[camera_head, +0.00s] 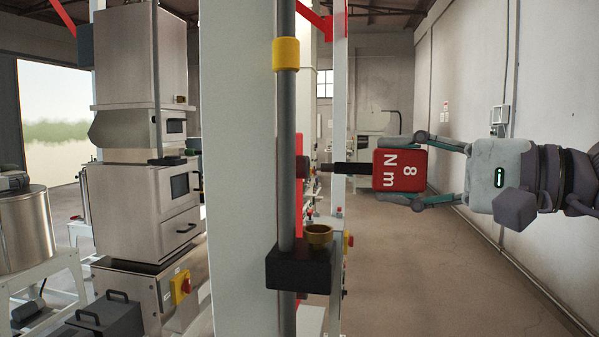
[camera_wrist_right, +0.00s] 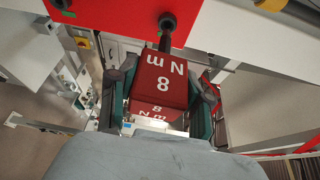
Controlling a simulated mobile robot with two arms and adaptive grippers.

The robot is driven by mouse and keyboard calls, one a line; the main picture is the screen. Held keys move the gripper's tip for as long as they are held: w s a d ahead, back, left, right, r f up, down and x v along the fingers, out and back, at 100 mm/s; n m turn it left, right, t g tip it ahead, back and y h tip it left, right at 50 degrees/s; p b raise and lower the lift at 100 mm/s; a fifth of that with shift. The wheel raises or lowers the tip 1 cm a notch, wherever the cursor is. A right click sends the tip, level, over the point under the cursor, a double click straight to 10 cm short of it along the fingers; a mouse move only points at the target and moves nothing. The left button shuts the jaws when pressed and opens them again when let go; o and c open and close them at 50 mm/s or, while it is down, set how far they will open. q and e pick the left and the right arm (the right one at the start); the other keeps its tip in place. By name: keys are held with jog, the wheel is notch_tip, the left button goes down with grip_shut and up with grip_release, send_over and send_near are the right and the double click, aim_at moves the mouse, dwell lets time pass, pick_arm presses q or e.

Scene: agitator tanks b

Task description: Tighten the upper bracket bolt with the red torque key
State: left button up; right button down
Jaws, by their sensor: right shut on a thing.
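The red torque key (camera_head: 400,170), marked "8 N m", is held level in my right gripper (camera_head: 408,170). The gripper's two fingers are shut on its block-shaped body, one above and one below. Its dark shaft (camera_head: 352,168) points left. The shaft's tip is at or very near a dark bolt head (camera_head: 302,167) on the red bracket plate (camera_head: 299,200); I cannot tell if they touch. The right wrist view shows the key (camera_wrist_right: 160,80) between the fingers, its shaft toward the red plate (camera_wrist_right: 110,15). Another dark bolt head (camera_wrist_right: 60,4) sits at that plate's left. My left gripper is not in view.
A grey vertical pole (camera_head: 287,130) with a yellow collar (camera_head: 286,54) stands close to the bolt. A black block (camera_head: 290,270) with a brass cup (camera_head: 319,234) is below. Steel machines (camera_head: 150,200) stand left. Floor at the lower right is open.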

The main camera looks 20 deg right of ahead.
jog(key=shift+s+d, duration=0.15)
dwell(0.3)
jog(key=shift+s+d+f+b, duration=0.15)
jog(key=shift+s+d+b, duration=0.1)
jog(key=shift+d+b, duration=0.4)
jog(key=shift+s+d+b, duration=0.8)
jog(key=shift+d, duration=0.3)
